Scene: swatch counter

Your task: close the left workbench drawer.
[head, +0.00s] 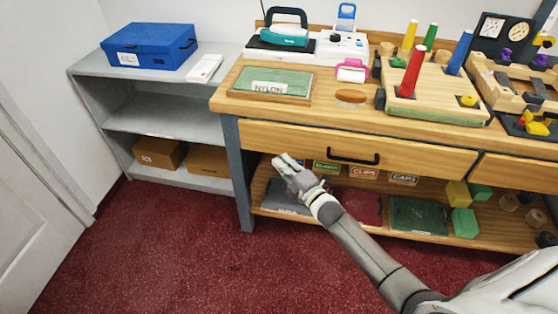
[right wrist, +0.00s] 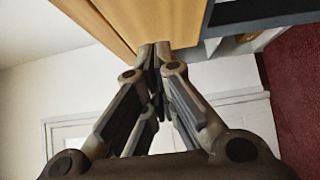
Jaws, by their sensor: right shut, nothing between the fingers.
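The left workbench drawer has a wide wooden front (head: 280,138) with a black bar handle (head: 353,158), under the left part of the worktop. I cannot tell clearly how far its front stands out from the bench. My right gripper (head: 279,161) is at the lower left part of this front, left of the handle. Its fingers are shut with nothing between them. In the right wrist view the shut fingertips (right wrist: 156,48) are close against the wooden drawer front (right wrist: 140,18); whether they touch it is unclear. My left gripper is out of view.
A second drawer (head: 518,172) is to the right. The worktop (head: 330,112) holds a nylon swatch board (head: 272,84), a pegboard and tools. Labelled bins and green and yellow blocks are on the shelf below. A grey shelf unit (head: 150,118) stands left. Red floor in front is clear.

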